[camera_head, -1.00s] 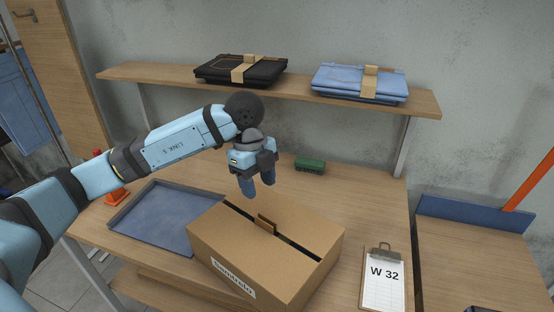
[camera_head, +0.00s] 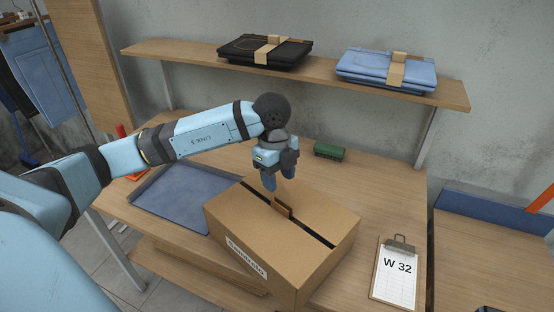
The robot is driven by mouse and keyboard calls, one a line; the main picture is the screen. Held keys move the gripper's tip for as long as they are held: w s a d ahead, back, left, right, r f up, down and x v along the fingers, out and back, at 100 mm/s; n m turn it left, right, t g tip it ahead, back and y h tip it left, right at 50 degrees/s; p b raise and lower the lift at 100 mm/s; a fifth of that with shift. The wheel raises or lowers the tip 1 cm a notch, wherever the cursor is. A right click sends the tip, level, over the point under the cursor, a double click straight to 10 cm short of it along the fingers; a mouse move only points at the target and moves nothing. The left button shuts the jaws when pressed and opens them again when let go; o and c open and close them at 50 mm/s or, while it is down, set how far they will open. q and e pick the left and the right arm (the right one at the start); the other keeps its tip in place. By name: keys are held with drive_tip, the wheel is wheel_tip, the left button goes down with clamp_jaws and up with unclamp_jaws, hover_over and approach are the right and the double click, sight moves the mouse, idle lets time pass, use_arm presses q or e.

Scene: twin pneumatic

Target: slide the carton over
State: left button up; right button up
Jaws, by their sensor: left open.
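The cardboard carton (camera_head: 255,237) stands on the wooden table at the front, with a dark slit across its top and a small brown tab (camera_head: 283,208) standing up from the slit. A printed label (camera_head: 246,258) is on its front side. My left gripper (camera_head: 279,183) points down above the carton's back edge, close to the tab. It is open, with nothing between its fingers. I cannot tell whether the fingertips touch the carton. My right gripper is not in view.
A blue-grey tray (camera_head: 172,207) lies left of the carton. A clipboard (camera_head: 397,272) marked W 32 lies to the right. A green block-like object (camera_head: 329,151) sits behind. A shelf (camera_head: 190,53) above holds folded dark (camera_head: 240,50) and blue jeans (camera_head: 370,68).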

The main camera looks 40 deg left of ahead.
sight(281, 202)
use_arm(q)
drive_tip(key=f, duration=0.5)
drive_tip(key=d+f, duration=0.1)
drive_tip(key=f, duration=0.2)
drive_tip(key=shift+f+p, duration=0.15)
drive_tip(key=shift+p, duration=0.15)
drive_tip(key=shift+c, duration=0.4)
clamp_jaws()
